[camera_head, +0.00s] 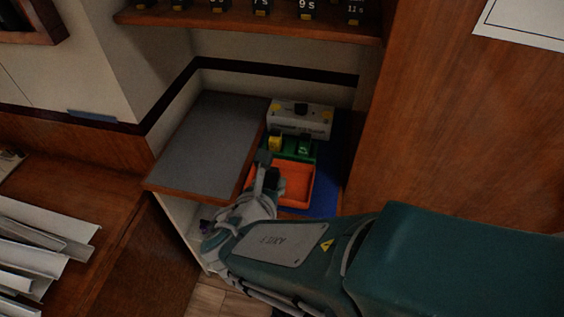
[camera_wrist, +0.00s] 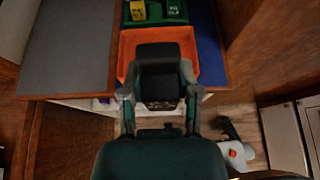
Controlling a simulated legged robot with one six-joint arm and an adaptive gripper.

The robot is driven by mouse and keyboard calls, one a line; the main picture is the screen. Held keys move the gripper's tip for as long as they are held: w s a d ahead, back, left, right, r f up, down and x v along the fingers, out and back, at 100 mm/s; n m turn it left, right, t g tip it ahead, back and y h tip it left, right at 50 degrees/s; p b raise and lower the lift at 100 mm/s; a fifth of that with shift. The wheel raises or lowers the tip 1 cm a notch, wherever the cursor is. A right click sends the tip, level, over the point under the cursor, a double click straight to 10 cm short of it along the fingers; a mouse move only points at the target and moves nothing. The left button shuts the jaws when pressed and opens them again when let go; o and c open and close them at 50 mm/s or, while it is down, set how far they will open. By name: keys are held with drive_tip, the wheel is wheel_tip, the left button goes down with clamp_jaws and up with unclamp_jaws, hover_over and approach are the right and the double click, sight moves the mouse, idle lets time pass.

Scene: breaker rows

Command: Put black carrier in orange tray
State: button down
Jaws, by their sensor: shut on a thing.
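My gripper (camera_wrist: 158,98) is shut on the black carrier (camera_wrist: 160,55), which sits between its fingers in the wrist view. In the head view my gripper (camera_head: 268,178) and the dark carrier are at the left side of the orange tray (camera_head: 298,184). The orange tray also shows in the wrist view (camera_wrist: 127,48), behind and around the carrier. The carrier overlaps the tray's near part there. I cannot tell how high it is above the tray floor. The part of the tray behind the carrier is hidden.
A green tray (camera_head: 298,146) with a yellow block (camera_head: 275,143) and a green block (camera_head: 304,144) lies behind the orange tray. Both trays are on a blue mat (camera_head: 328,180). A grey box (camera_head: 300,120) stands at the back. A raised grey panel (camera_head: 208,140) is at the left.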

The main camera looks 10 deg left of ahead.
drive_tip(key=w+a+f, duration=0.1)
drive_tip(key=w+f, duration=0.2)
drive_tip(key=w, duration=0.1)
drive_tip(key=w+a+f, duration=0.2)
drive_tip(key=w+f, duration=0.1)
drive_tip(key=w, duration=0.1)
drive_tip(key=w+a+f, duration=0.2)
drive_tip(key=w+f, duration=0.1)
drive_tip(key=w, duration=0.1)
drive_tip(key=shift+w+f, duration=0.3)
drive_tip(key=shift+f, duration=0.1)
drive_tip(key=shift+w+f, duration=0.15)
drive_tip(key=shift+f, duration=1.45)
drive_tip(key=shift+f, duration=0.1)
drive_tip(key=shift+c, duration=1.7)
unclamp_jaws()
